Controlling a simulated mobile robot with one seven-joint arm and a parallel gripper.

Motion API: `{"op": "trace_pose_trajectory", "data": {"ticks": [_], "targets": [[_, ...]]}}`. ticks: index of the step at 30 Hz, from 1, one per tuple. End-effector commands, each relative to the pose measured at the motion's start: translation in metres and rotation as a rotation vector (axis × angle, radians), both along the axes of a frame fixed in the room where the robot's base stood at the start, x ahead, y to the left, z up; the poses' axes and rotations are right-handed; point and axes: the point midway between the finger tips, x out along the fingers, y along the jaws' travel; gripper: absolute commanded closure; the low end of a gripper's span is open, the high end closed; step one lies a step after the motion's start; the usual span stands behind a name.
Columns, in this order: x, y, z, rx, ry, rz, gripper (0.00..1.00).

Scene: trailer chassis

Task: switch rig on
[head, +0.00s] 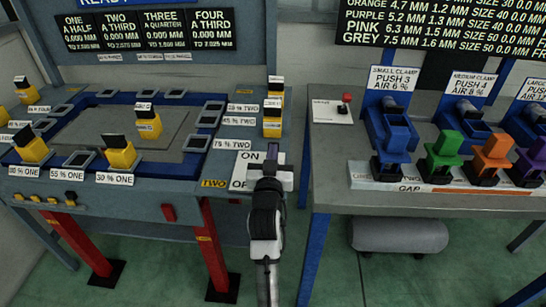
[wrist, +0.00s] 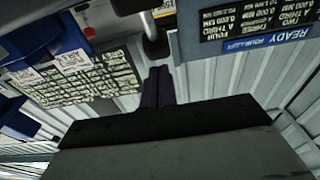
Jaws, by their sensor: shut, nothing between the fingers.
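An ON label (head: 251,156) and a partly covered label starting "O" (head: 240,185) sit at the right front corner of the left bench, beside a yellow TWO label (head: 213,183). My gripper (head: 276,153) reaches up from below, over this corner, and hides part of both labels. Any switch lever there is hidden behind it in the head view. In the wrist view my gripper (wrist: 158,72) has its dark fingers together and empty. A grey rounded post (wrist: 155,47) stands just beyond the fingertips; I cannot tell whether they touch.
The left bench (head: 225,160) carries several yellow-and-black blocks with percent labels. The right bench (head: 300,195) holds a red button (head: 347,98) and several coloured clamps, blue (head: 392,140) nearest. A gap separates the benches. Dark display boards (head: 160,30) stand behind.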

Motion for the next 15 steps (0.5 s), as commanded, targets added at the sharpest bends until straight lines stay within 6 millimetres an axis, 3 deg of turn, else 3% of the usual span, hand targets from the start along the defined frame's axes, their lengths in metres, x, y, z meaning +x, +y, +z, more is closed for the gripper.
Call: {"op": "trace_pose_trajectory", "data": {"ticks": [15], "targets": [[0.015,0.000,0.004,0.001,0.128,0.000,1.00]]}}
